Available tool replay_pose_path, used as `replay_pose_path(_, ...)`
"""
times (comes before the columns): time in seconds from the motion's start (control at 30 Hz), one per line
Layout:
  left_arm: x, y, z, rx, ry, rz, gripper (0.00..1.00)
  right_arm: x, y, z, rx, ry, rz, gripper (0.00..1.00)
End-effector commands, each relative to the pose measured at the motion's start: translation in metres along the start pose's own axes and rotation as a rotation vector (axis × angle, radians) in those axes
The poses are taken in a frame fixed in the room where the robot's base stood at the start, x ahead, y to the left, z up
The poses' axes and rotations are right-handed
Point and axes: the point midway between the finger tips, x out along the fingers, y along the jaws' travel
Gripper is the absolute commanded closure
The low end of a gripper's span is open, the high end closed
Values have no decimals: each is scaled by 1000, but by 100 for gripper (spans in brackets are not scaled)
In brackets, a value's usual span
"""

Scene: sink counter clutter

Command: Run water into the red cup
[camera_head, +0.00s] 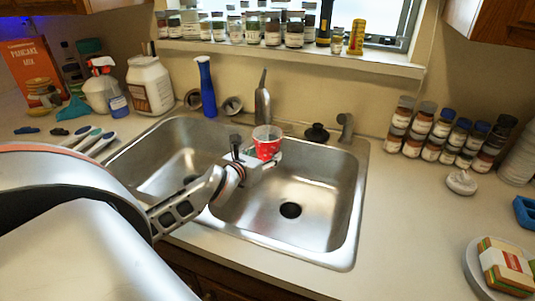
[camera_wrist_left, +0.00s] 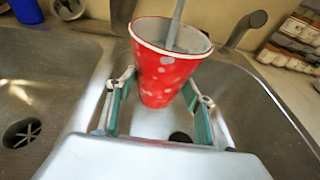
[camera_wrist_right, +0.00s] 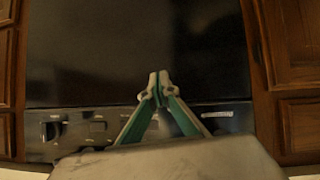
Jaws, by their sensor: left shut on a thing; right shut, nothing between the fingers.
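The red cup (camera_head: 267,146) with pale dots is upright above the sink divider, just in front of the faucet (camera_head: 263,103). My left gripper (camera_head: 262,163) is shut on the cup. The left wrist view shows the red cup (camera_wrist_left: 165,75) between the two fingers, tilted slightly in the picture. A thin grey shape reaches into the cup's mouth there; I cannot tell whether it is spout or water. The faucet handle (camera_head: 346,124) stands to the right, behind the sink. My right gripper (camera_wrist_right: 160,88) is shut and empty, and is out of the head view.
The double sink (camera_head: 330,225) is empty. A blue bottle (camera_head: 206,88) stands behind the left basin, and spice jars (camera_head: 435,140) line the right counter. A sponge plate (camera_head: 478,282) is at front right. The right wrist view faces a dark appliance (camera_wrist_right: 140,50).

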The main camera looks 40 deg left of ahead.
Motion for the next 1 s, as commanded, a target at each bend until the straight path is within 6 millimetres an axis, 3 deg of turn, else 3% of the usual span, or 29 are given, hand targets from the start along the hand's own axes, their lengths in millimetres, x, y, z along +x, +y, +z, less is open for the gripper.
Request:
replay_pose_path(0.23, -6, 3, -2, 1, 1, 0, 57, -1, 0, -2, 0, 0, 0, 100)
replay_pose_path(0.8, -59, 28, -19, 0, 3, 0, 57, -8, 2, -14, 0, 2, 0, 100)
replay_pose_path(1.0, -67, 31, -21, 0, 0, 0, 57, -9, 2, -15, 0, 2, 0, 100)
